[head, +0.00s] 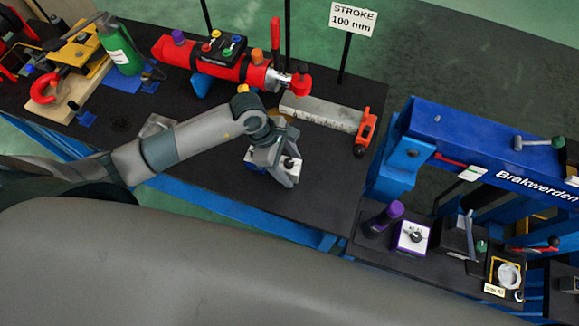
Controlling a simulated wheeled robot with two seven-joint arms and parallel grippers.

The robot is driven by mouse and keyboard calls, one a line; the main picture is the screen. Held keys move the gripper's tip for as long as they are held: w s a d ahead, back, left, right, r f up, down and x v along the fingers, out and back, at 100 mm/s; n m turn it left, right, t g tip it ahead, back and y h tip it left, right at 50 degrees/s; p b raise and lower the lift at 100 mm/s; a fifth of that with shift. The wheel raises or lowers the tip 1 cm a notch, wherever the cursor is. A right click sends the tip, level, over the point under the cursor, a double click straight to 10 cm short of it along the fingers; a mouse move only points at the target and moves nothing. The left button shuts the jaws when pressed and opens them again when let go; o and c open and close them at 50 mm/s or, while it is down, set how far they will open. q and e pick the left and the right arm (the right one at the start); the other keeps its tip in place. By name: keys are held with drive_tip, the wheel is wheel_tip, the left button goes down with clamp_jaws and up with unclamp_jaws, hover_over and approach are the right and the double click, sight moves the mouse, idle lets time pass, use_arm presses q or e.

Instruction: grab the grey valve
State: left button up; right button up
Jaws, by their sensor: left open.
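My left gripper (273,170) reaches in from the left, points down and is open. Its fingers are over a small box with a white top and blue side (291,163), which bears a small dark grey knob. The gripper hides part of this box, and I cannot tell whether the fingers touch it. This knob may be the grey valve, but that is not clear from this view. My right gripper is not in view.
A red cylinder (205,60) with coloured knobs lies behind my arm. A grey bar (322,113) ends at an orange clamp (367,128). A blue press frame (470,135) stands right. A green bottle (118,48) is at left. The black tabletop (230,195) before the gripper is clear.

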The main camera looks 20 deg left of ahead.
sight(290, 159)
use_arm(q)
clamp_jaws()
drive_tip(key=shift+r, duration=0.1)
drive_tip(key=shift+w, duration=0.1)
idle(0.3)
drive_tip(key=shift+r+b, duration=0.55)
drive_tip(key=shift+r, duration=0.15)
wheel_tip(290, 159, up, 2)
drive_tip(key=shift+r+b, duration=0.1)
drive_tip(key=shift+b, duration=0.55)
drive_tip(key=s+d+r+b, duration=0.4)
drive_tip(key=d+r, duration=0.3)
drive_tip(key=d, duration=0.3)
drive_tip(key=shift+s+d+r, duration=0.15)
drive_tip(key=shift+s+d, duration=0.15)
drive_tip(key=shift+s, duration=0.25)
